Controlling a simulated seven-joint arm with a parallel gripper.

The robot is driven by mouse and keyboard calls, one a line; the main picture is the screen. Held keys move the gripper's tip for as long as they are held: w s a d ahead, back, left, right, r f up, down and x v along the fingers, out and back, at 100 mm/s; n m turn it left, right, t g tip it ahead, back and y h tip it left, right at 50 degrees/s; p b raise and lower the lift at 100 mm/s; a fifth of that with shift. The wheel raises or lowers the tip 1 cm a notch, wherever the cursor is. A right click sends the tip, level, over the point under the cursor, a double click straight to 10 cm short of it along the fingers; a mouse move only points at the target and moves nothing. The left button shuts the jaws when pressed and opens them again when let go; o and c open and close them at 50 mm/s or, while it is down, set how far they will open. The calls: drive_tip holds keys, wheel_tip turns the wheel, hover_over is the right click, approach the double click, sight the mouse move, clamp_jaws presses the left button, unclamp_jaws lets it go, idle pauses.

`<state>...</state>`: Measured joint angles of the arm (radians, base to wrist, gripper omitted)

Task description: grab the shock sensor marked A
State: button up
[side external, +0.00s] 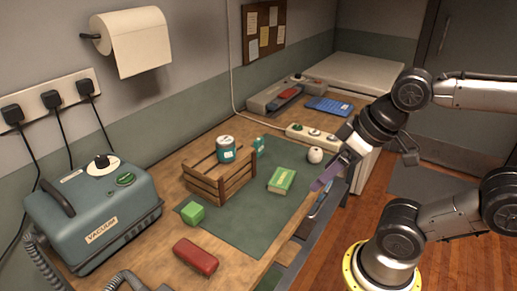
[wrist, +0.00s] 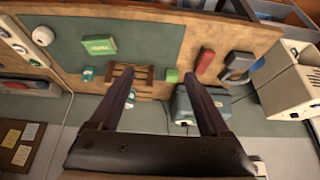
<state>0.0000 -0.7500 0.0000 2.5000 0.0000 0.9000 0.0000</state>
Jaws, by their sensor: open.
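I cannot make out a letter A on any object, so I cannot tell which one is the shock sensor. A small teal object (side external: 258,143) stands behind the wooden crate (side external: 207,186) in the side view, and a white rounded object (side external: 315,155) sits at the mat's far right. The white object also shows in the wrist view (wrist: 43,36).
A green box (side external: 281,180), a green cube (side external: 192,212) and a red case (side external: 195,257) lie around the dark green mat (side external: 243,235). A vacuum unit (side external: 95,215) stands at left.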

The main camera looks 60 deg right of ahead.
drive_tip(key=shift+c, duration=1.2)
